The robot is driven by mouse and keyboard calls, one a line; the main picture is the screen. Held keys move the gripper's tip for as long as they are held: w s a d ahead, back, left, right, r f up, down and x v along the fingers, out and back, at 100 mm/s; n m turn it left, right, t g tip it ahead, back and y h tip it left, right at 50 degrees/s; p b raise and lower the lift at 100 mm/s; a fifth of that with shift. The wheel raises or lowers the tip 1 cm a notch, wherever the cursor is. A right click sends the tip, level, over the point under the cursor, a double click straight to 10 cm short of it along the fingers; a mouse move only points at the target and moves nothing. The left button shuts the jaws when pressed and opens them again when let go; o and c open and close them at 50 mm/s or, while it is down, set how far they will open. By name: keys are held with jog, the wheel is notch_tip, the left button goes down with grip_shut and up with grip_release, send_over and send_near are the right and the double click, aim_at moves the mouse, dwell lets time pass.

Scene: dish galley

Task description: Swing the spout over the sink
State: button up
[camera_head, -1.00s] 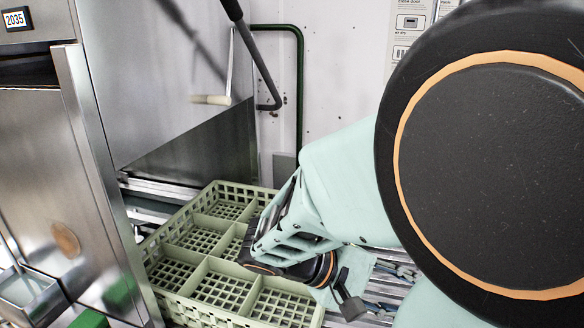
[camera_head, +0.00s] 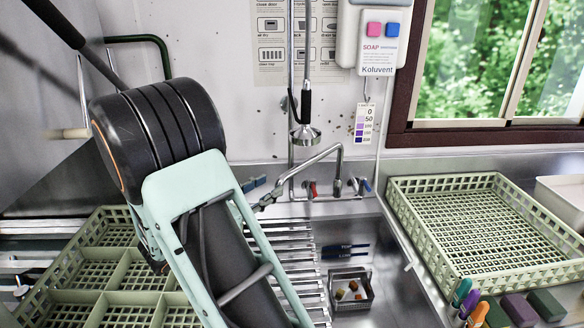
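The metal spout (camera_head: 312,162) rises from the taps at the back wall and reaches to the right. Its downturned end is near the back edge of the sink (camera_head: 385,262), to the right of the ribbed drainboard. A red-handled tap (camera_head: 312,189) and a blue-handled tap (camera_head: 365,186) are beside it. My arm crosses the left middle of the view and hides much of the drainboard. A small dark part by the spout's left end looks like the tip of my gripper (camera_head: 267,198). The rest of it is hidden behind my arm, so its opening and any contact are unclear.
A spray head (camera_head: 305,135) hangs behind the spout. A small caddy (camera_head: 350,291) is in the sink area. A green rack (camera_head: 400,212) stands at right and another rack (camera_head: 75,262) at left. Markers (camera_head: 470,303) and sponges (camera_head: 545,304) are at front right.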

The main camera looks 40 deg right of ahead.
aim_at(292, 173)
jog(key=p+x, duration=0.2)
jog(key=x, duration=0.8)
jog(key=shift+d, duration=0.15)
jog(key=shift+c, duration=0.2)
grip_shut()
